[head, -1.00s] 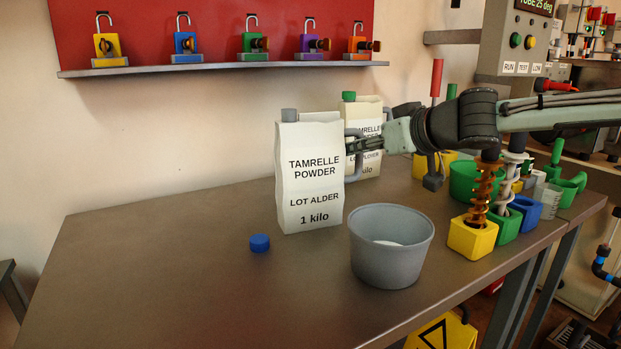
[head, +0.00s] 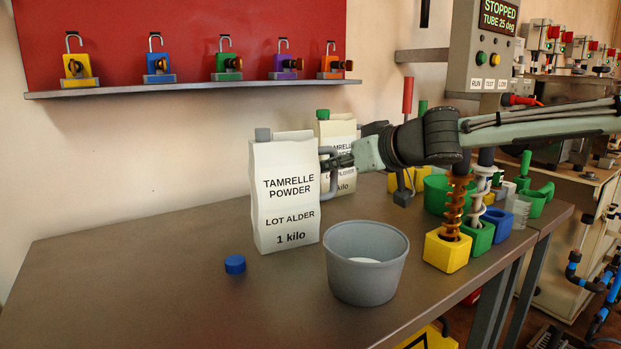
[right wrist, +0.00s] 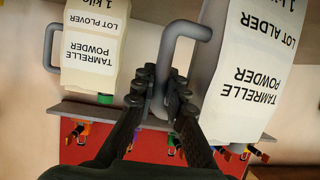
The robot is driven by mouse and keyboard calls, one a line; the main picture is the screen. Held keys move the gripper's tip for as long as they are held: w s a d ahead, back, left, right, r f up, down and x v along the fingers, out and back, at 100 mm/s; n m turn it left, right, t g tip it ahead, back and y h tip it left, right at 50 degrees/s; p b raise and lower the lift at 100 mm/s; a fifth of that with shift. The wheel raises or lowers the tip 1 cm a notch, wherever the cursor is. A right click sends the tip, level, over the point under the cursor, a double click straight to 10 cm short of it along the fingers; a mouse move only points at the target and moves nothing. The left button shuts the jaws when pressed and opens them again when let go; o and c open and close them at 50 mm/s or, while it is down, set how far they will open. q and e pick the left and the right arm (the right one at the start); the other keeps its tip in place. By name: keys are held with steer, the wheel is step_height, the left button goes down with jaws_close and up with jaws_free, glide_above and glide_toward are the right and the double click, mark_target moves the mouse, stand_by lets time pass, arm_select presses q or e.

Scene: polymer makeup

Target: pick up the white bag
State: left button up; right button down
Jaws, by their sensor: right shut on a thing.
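The white bag (head: 285,198), a tall paper bag labelled Tamrelle Powder, Lot Alder, stands upright on the table with a grey cap on top. Its grey side handle (right wrist: 186,28) shows in the right wrist view. My right gripper (head: 337,160) is at the right side of the bag, its fingers shut on this handle. In the right wrist view the fingers (right wrist: 156,88) close around the handle's end part. A second, cream bag (head: 339,135) with a green cap, Lot Plover, stands behind and is partly hidden. My left gripper is not in view.
A grey tub (head: 366,277) stands in front of the bag, and a blue cap (head: 235,264) lies at its front left. Coloured blocks, a yellow one (head: 447,250) nearest, stand at right. A padlock shelf (head: 200,86) is on the wall. The table's left part is clear.

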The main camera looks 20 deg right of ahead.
steer(key=shift+r, duration=0.7)
step_height(320, 180, up, 3)
steer(key=shift+p, duration=0.7)
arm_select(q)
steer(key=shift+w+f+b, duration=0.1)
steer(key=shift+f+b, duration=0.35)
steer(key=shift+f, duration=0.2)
arm_select(e)
steer(key=s+a+r, duration=0.5)
steer(key=a+r, duration=0.1)
steer(key=a, duration=0.4)
steer(key=shift+s+a+r, duration=0.2)
steer(key=shift+s+r, duration=0.05)
steer(key=shift+r, duration=0.1)
